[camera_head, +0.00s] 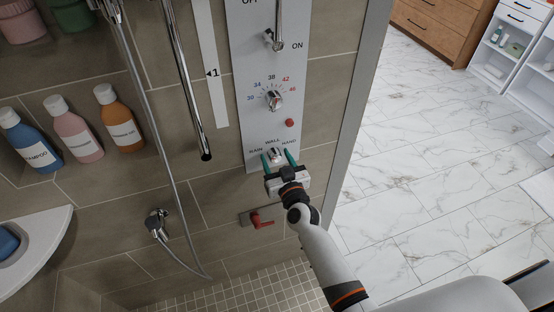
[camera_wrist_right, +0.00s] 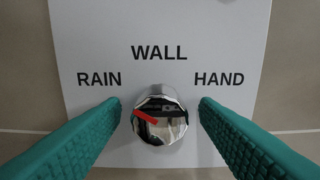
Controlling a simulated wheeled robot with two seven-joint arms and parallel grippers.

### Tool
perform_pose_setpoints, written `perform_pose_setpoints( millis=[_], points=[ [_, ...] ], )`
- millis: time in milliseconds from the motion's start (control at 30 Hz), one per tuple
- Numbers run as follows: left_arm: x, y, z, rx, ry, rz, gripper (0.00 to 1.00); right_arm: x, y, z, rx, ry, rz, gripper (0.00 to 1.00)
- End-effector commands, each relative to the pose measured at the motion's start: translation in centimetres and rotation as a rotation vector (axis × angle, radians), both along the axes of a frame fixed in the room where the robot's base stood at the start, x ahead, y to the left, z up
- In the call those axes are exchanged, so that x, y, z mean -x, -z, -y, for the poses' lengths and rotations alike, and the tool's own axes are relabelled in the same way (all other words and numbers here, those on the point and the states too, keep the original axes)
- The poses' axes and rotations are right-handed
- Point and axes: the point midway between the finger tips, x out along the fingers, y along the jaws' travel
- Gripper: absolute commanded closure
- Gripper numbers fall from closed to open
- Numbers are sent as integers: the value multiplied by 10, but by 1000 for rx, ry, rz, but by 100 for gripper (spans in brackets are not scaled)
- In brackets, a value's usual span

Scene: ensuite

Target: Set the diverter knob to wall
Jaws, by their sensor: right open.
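The diverter knob (camera_wrist_right: 159,121) is a round chrome knob on a pale panel (camera_wrist_right: 160,25), below the printed words RAIN, WALL and HAND. Its red mark points up and to the left, towards RAIN rather than straight up to WALL. In the head view the knob (camera_head: 276,154) is at the panel's lower end. My right gripper (camera_head: 277,157) is at the knob with its teal fingers open. In the right wrist view the fingers (camera_wrist_right: 160,108) are on either side of the knob, with a gap on both sides. My left gripper is not in view.
Above the knob are a temperature dial (camera_head: 274,99), a red button (camera_head: 290,123) and an ON/OFF lever (camera_head: 270,42). A red lever (camera_head: 262,220) is on the wall below. A hose (camera_head: 165,150) hangs at left, near several bottles (camera_head: 70,131). Open marble floor (camera_head: 430,150) lies to the right.

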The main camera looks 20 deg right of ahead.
Motion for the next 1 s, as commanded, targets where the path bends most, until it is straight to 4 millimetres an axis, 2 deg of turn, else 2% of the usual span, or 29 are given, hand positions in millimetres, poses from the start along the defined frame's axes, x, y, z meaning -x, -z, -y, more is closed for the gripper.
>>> perform_pose_setpoints(
  millis=[33, 300, 667, 1000],
  points=[
    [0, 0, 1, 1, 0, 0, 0, 0, 0, 0, 0, 0, 0, 46],
    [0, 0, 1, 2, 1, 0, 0, 0, 0, 0, 0, 0, 0, 89],
    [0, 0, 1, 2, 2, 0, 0, 0, 0, 0, -63, 0, -2, 89],
    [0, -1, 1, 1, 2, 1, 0, 1, 0, 0, -317, 0, -12, 89]
  ],
)
